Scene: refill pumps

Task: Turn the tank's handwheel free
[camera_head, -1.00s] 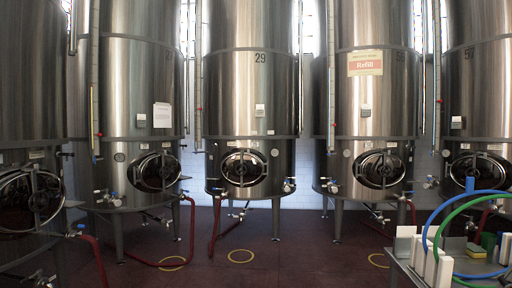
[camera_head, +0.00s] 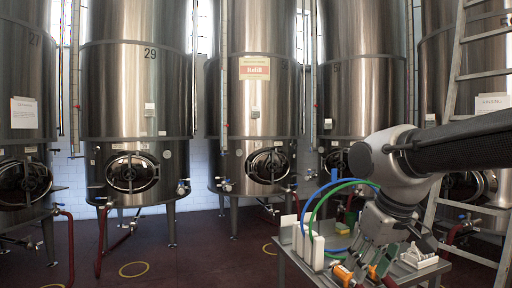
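The tank with the red and white "Refill" sign (camera_head: 254,68) stands in the middle of the row. Its oval hatch (camera_head: 267,166) is low on the front and appears closed. A small handwheel (camera_head: 268,167) sits at the middle of this hatch; its details are too small to tell. My gripper (camera_head: 368,262) is at the lower right, pointing down over the metal cart, well apart from the handwheel. Its fingertips blend with orange and green items there, so I cannot tell whether it is open or holds anything.
The metal cart (camera_head: 296,262) carries white bottles (camera_head: 311,247) and blue and green hoses (camera_head: 325,196). A ladder (camera_head: 452,95) stands at the right. Tank 29 (camera_head: 137,95) stands left of the Refill tank. Red hoses (camera_head: 70,245) run to the floor. The floor at left centre is mostly clear.

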